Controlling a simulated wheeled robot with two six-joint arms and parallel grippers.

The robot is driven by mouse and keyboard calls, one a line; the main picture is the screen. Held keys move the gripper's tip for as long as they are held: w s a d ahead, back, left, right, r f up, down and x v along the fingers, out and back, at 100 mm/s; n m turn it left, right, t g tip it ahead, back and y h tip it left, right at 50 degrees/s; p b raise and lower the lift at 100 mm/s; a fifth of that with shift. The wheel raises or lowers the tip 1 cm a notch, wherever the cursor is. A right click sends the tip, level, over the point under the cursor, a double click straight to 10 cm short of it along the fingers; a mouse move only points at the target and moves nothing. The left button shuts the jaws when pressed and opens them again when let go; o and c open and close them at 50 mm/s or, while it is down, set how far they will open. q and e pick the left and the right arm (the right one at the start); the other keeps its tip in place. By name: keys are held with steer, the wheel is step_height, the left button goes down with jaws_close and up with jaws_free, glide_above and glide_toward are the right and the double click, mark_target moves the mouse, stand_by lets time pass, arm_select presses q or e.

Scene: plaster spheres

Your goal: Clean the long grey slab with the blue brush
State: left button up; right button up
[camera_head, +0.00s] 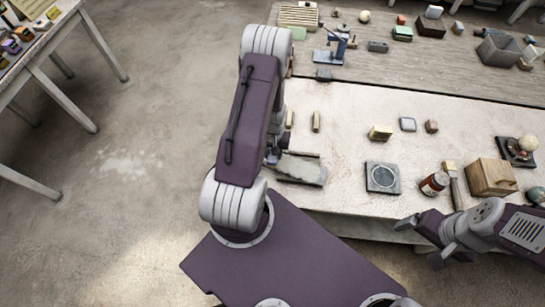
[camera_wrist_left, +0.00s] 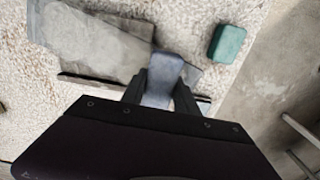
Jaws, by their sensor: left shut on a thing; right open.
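The long grey slab (camera_head: 305,172) lies on the pale table near its left edge, partly behind my left arm. In the left wrist view the slab (camera_wrist_left: 90,40) fills the upper left. My left gripper (camera_wrist_left: 160,90) is shut on the blue brush (camera_wrist_left: 165,68), whose blue-grey body shows between the fingers beside the slab's right end. Its bristles are hidden, and I cannot tell whether it touches the slab. In the head view my left gripper is mostly hidden by the arm. My right gripper (camera_head: 421,241) is open and empty at the table's front edge.
A green block (camera_wrist_left: 227,43) lies right of the brush, near the table edge. A dark square plate (camera_head: 382,177), a red-brown jar (camera_head: 434,183) and a wooden box (camera_head: 492,177) stand to the right. The table between slab and plate is clear.

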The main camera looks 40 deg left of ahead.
arm_select(q)
steer(key=shift+w+a, duration=0.3)
steer(key=shift+w, duration=0.2)
steer(key=shift+w+a, duration=0.3)
steer(key=shift+w, duration=0.2)
steer(key=shift+s+d+r+p, duration=0.5)
steer(key=shift+s+r+p, duration=0.1)
steer(key=shift+s+r, duration=0.2)
steer(key=shift+s+d+f, duration=0.1)
steer(key=shift+s, duration=0.05)
steer(key=shift+f, duration=0.2)
steer(key=shift+f+b, duration=0.55)
steer(key=shift+b, duration=0.15)
